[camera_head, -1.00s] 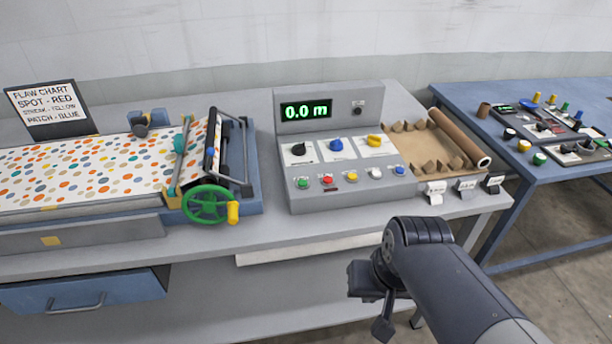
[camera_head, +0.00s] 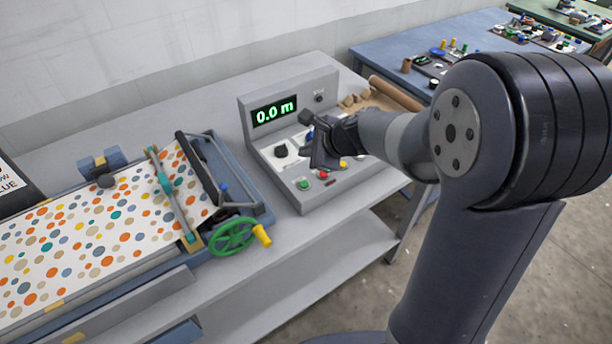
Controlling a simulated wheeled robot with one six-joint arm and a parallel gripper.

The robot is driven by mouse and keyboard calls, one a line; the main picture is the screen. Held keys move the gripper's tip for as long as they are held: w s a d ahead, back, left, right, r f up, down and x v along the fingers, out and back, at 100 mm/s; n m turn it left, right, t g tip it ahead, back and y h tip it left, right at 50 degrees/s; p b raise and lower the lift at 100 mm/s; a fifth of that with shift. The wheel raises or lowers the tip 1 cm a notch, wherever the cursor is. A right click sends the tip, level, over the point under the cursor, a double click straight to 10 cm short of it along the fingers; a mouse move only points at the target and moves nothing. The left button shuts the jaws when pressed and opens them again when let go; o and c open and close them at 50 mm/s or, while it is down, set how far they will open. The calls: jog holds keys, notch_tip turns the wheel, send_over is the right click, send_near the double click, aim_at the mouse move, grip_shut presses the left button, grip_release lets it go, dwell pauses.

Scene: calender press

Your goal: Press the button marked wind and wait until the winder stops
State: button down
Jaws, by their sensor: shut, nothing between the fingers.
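The grey control console (camera_head: 290,183) stands on the bench with a green display (camera_head: 273,112) reading 0.0 m. A green button (camera_head: 303,184) and a red button (camera_head: 323,175) show on its front, with part of a yellow one (camera_head: 344,164) beside them. I cannot read the labels, so I cannot tell which button is marked wind. A black knob (camera_head: 280,151) sits above the buttons. My gripper (camera_head: 318,160) is shut and empty over the console's front, just above the red and yellow buttons; contact cannot be told. My arm hides the console's right side.
The press with the dotted sheet (camera_head: 90,235), a green handwheel (camera_head: 232,237) and its yellow handle (camera_head: 262,235) lie left of the console. A cardboard roll (camera_head: 396,93) is behind my arm. Blue (camera_head: 420,40) and green tables with other controls stand at the back right.

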aim_at(308, 186)
jog(key=shift+w, duration=0.15)
notch_tip(308, 186, down, 9)
jog(key=b, duration=0.8)
dwell(2.1)
jog(key=shift+f+b, duration=0.3)
jog(key=shift+b, duration=0.25)
jog(key=shift+f+b, duration=0.4)
dwell(0.6)
jog(key=shift+r+p, duration=0.7)
jog(key=shift+r, duration=0.1)
